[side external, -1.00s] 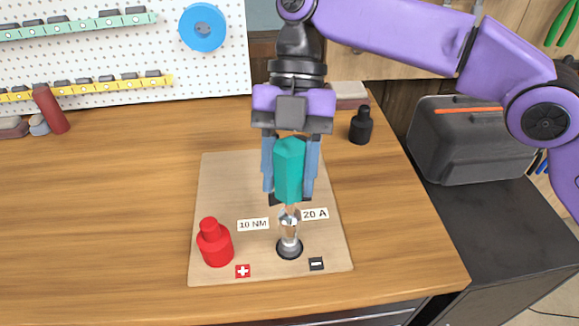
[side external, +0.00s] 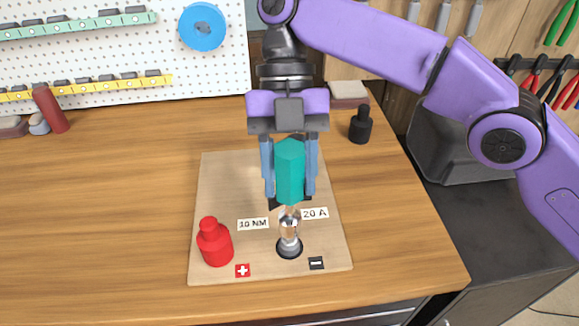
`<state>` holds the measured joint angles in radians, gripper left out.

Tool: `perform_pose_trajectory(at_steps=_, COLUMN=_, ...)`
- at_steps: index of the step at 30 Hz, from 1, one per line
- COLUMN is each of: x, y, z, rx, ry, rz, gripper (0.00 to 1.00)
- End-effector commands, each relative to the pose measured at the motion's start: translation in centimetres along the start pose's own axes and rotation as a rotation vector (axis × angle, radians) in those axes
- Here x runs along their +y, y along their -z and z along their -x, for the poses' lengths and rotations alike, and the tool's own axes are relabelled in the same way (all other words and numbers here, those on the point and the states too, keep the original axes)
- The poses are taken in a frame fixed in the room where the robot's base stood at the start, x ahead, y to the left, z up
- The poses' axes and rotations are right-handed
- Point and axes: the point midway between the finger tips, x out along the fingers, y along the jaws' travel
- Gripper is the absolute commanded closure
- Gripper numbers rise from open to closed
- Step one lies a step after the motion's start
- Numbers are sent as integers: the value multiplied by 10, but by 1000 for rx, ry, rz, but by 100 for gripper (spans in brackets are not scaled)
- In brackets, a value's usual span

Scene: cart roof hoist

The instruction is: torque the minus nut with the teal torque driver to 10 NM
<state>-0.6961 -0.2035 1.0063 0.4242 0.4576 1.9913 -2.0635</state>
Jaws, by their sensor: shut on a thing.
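My gripper (side external: 290,178) is shut on the teal torque driver (side external: 290,160) and holds it upright, tip down. The driver's lower end is directly above or on the silver minus nut and post (side external: 289,228); whether it is seated I cannot tell. The post stands in a dark round base beside the black minus label (side external: 316,263). The "10 NM" label (side external: 252,224) lies to its left and the "20 A" label (side external: 315,213) to its right. A dark shape on the board behind the driver is mostly hidden.
A red cap (side external: 214,242) stands on the board (side external: 225,180) near the red plus label (side external: 242,270). A black cap (side external: 360,125) stands on the table behind right. A dark red cylinder (side external: 50,110) is far left.

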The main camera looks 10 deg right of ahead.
Motion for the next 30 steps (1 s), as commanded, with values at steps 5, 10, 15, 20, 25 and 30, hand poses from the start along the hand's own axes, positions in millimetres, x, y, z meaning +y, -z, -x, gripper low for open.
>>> perform_pose_trajectory(at_steps=5, x=0, y=0, z=1, rx=-1, ry=-2, rz=1, gripper=100)
perform_pose_trajectory(at_steps=10, x=0, y=0, z=1, rx=-1, ry=-2, rz=1, gripper=100)
perform_pose_trajectory(at_steps=15, x=0, y=0, z=0, rx=-1, ry=-2, rz=0, gripper=100)
perform_pose_trajectory(at_steps=20, x=0, y=-2, z=-2, rx=-1, ry=-3, rz=0, gripper=100)
perform_pose_trajectory(at_steps=25, x=0, y=-4, z=-6, rx=0, ry=-2, rz=1, gripper=100)
perform_pose_trajectory(at_steps=30, x=0, y=-6, z=-10, rx=0, ry=-2, rz=1, gripper=100)
